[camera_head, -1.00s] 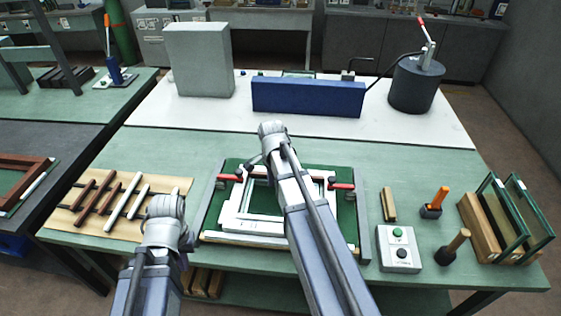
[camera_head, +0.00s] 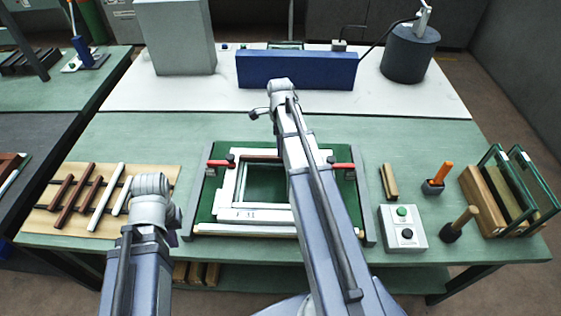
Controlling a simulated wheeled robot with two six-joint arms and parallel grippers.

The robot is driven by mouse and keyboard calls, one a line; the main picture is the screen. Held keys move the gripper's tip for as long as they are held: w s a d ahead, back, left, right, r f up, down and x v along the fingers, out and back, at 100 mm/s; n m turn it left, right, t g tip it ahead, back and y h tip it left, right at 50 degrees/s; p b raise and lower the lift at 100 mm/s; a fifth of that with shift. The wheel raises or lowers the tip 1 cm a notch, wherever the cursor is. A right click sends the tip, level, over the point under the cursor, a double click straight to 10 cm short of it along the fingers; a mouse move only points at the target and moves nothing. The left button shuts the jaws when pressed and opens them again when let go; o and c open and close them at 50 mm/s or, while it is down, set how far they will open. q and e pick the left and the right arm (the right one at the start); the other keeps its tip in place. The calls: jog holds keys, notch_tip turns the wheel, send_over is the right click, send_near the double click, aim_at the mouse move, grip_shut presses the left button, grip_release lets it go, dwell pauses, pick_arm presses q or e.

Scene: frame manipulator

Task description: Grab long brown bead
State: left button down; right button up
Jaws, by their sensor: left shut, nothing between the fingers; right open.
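A long brown bead (camera_head: 75,196) lies slanted on the tan board (camera_head: 160,172) at the left of the bench. White beads (camera_head: 105,202) lie further right on the board, one partly behind my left arm. My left gripper (camera_head: 172,217) is by the right edge of the board, apart from the brown beads. It is shut and empty, with its fingers mostly hidden. My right gripper (camera_head: 257,113) is above the back of the frame fixture. It is open; its fingers are hard to make out.
A white frame (camera_head: 265,215) sits in the green fixture (camera_head: 205,205) with red-handled clamps. A button box (camera_head: 403,228), orange-handled tool (camera_head: 437,178), wooden-handled tool (camera_head: 460,222) and glass rack (camera_head: 510,195) stand right. A blue box (camera_head: 297,70) stands behind. Bench is bare behind the board.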

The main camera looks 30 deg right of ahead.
jog(key=shift+d+f+b, duration=0.15)
jog(key=shift+f+b, duration=2.45)
jog(key=shift+r, duration=0.15)
jog(key=shift+s, duration=0.15)
grip_shut()
